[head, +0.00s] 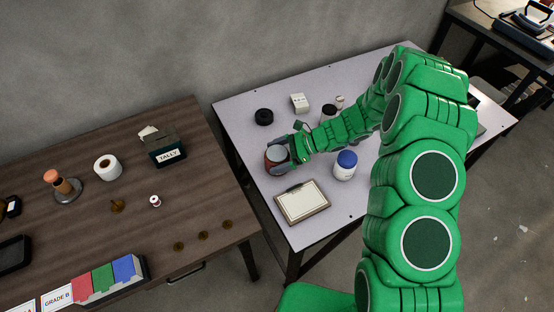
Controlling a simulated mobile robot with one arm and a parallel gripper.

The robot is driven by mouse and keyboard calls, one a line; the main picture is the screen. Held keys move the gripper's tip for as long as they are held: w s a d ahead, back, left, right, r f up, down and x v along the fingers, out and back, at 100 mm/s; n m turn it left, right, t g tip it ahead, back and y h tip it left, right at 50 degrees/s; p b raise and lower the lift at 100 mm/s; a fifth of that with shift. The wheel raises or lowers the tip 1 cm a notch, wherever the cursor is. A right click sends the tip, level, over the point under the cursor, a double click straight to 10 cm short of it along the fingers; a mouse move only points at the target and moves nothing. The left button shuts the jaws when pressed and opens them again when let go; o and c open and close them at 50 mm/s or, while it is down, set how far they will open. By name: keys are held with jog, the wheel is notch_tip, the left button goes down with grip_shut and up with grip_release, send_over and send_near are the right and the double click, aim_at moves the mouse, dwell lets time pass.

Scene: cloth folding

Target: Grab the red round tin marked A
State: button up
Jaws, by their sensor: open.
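A round reddish-brown tin with a pale top (275,155) stands near the left edge of the light grey table (248,97). No letter A can be read on it at this size. My green arm reaches across the table from the right, and my gripper (279,156) is at the tin. Its jaws are open and lie close around or beside the tin. Whether they touch it cannot be told. Part of the tin's right side is hidden by the gripper.
A blue-lidded white jar (345,166) stands right of the gripper, and a clipboard (302,202) lies in front. A black round item (264,117), a white box (299,103) and a dark-topped jar (328,113) stand behind. A brown table (80,150) with several items is at left.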

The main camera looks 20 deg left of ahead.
aim_at(268, 153)
jog(key=c, duration=1.2)
jog(key=shift+o, duration=0.2)
jog(key=shift+r, duration=0.1)
jog(key=shift+r, duration=0.5)
notch_tip(268, 153, up, 2)
jog(key=shift+r, duration=0.1)
jog(key=s+d+r, duration=0.7)
jog(key=s+r, duration=0.2)
jog(key=s, duration=0.3)
jog(key=shift+d+r, duration=0.2)
jog(key=shift+r, duration=0.1)
